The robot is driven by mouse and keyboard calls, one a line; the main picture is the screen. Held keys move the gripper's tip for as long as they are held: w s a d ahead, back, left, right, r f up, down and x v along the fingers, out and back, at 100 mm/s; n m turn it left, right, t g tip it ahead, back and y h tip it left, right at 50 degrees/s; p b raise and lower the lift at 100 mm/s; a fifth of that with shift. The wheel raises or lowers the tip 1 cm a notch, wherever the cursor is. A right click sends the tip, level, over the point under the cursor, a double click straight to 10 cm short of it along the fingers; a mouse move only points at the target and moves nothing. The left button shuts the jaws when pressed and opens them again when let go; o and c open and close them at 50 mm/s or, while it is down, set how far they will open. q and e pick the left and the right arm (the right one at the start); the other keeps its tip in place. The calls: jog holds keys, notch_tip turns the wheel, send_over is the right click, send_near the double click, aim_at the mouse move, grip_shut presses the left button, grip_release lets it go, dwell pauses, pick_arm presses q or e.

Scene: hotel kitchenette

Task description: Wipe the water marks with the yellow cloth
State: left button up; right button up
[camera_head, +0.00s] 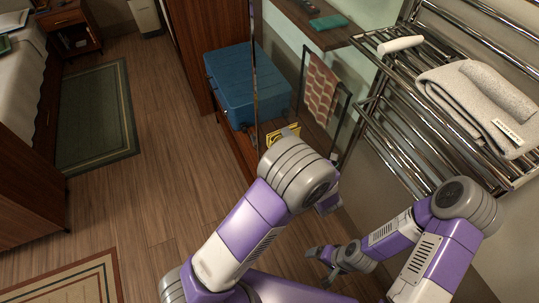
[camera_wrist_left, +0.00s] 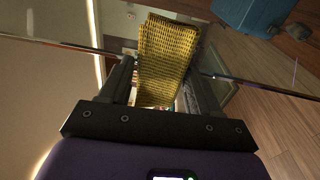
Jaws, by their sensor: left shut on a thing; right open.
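The yellow woven cloth (camera_wrist_left: 166,55) is between the fingers of my left gripper (camera_wrist_left: 158,78), which is shut on it. In the head view a small part of the cloth (camera_head: 281,135) shows just beyond my left arm's bend; that arm hides most of the left gripper. In the wrist view the cloth stands out past the fingertips, near a clear glass panel (camera_wrist_left: 60,32). I cannot tell whether it touches the glass. My right gripper (camera_head: 321,264) is open and empty, low at the bottom centre of the head view. I cannot make out the water marks.
A blue suitcase (camera_head: 247,82) lies on a low wooden bench beyond the cloth. A chrome towel rack (camera_head: 395,95) with grey towels (camera_head: 478,105) is at right. A checked towel (camera_head: 321,88) hangs on a rail below a wooden shelf (camera_head: 308,22). The wooden floor at left is mostly clear.

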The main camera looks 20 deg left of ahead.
aim_at(297, 131)
pick_arm(q)
jog(key=shift+t, duration=0.3)
jog(key=r, duration=0.1)
jog(key=w+d+r, duration=0.1)
jog(key=d+r, duration=0.1)
jog(key=r, duration=0.1)
jog(key=shift+w+d+r, duration=0.1)
jog(key=shift+w, duration=0.2)
jog(key=shift+f+b+x, duration=0.15)
jog(key=shift+b+x, duration=0.3)
jog(key=shift+x, duration=1)
jog(key=shift+f+b+x, duration=0.15)
jog(key=shift+b+x, duration=0.3)
jog(key=shift+x, duration=1)
jog(key=shift+w, duration=0.15)
jog(key=shift+p+x, duration=0.45)
jog(key=shift+x, duration=0.5)
